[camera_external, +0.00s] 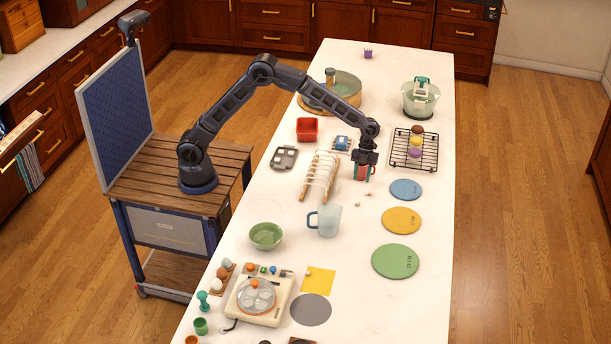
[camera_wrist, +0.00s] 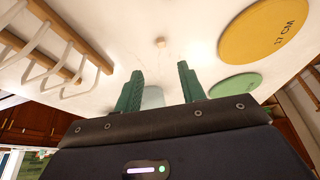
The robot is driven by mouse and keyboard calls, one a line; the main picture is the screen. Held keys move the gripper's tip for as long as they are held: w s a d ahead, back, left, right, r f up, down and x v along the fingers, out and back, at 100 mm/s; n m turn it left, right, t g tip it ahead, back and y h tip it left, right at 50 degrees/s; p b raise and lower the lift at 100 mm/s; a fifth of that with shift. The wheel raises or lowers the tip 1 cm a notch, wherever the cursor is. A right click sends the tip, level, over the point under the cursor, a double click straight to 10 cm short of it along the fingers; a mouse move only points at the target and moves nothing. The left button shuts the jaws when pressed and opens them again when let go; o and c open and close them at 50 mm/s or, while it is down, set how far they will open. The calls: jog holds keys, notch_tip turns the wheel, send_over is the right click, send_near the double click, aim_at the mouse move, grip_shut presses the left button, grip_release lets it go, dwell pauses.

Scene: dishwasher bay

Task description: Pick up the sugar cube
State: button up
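A small pale beige cube (camera_external: 357,205), which looks like the sugar cube, lies on the white counter right of the jug. A small pale piece (camera_wrist: 160,42) on the counter in the wrist view appears to be the same cube. My gripper (camera_external: 364,177) is above the counter, farther back than the cube. In the wrist view its two green fingers (camera_wrist: 160,82) stand apart with nothing visible held between them; the cube shows beyond their tips. A red patch shows at the fingers in the external view; I cannot tell whether it is behind them.
A toast rack (camera_external: 320,175) stands left of my gripper. A pale jug (camera_external: 327,220) is nearer the front. Blue (camera_external: 406,189), yellow (camera_external: 401,220) and green (camera_external: 395,261) discs lie to the right. Another tiny pale piece (camera_external: 370,194) lies near the cube.

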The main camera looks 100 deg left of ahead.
aim_at(358, 202)
jog(key=x, duration=1)
jog(key=shift+w+d+f, duration=0.1)
jog(key=shift+f, duration=0.3)
grip_shut()
